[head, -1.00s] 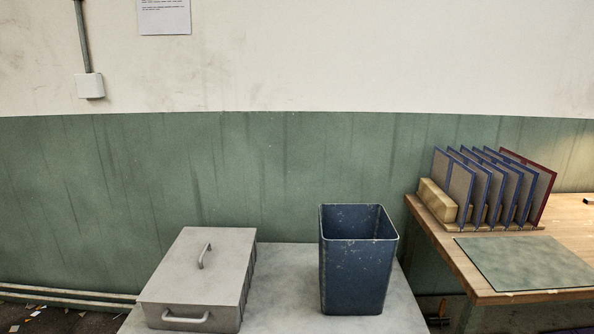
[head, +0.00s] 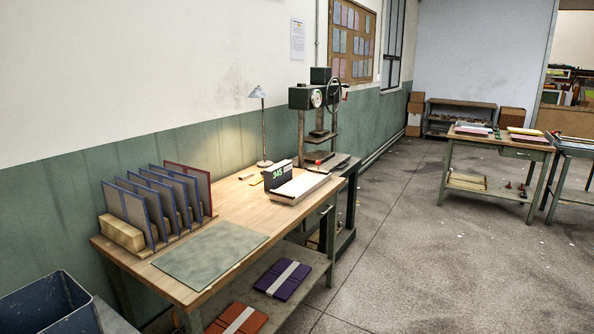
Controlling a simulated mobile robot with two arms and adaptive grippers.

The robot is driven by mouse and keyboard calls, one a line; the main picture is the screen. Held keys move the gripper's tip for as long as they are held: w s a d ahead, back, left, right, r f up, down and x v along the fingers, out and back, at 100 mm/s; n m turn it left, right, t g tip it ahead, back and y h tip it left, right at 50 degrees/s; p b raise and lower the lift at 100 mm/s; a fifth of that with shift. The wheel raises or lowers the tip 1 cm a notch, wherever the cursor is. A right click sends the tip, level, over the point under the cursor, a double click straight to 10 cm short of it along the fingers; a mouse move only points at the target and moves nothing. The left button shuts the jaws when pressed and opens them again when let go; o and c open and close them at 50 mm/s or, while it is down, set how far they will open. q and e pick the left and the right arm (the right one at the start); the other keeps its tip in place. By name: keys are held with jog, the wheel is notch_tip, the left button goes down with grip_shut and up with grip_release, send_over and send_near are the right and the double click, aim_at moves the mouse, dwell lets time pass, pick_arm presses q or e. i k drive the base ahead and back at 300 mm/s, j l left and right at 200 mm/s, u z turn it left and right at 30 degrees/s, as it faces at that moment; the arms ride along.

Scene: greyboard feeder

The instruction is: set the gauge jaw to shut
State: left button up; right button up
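A dark box with a lit green reading (head: 277,174), which looks like 345, stands on the wooden bench (head: 225,255) towards its far end. A long pale block or bed (head: 301,187) lies against its right side. This may be the gauge; its jaw is too small to make out, so I cannot tell whether it is open or shut. A small red knob shows just behind it. Neither of my grippers is in view.
A rack of blue-edged boards (head: 155,200) and a green mat (head: 210,250) occupy the bench's near part. A blue bin (head: 50,305) stands at the lower left. A green press (head: 322,95) stands beyond the bench. The floor to the right (head: 430,260) is open.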

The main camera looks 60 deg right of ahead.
aim_at(318, 162)
jog(key=z, duration=2.05)
jog(key=i+l+u, duration=0.15)
jog(key=i, duration=0.25)
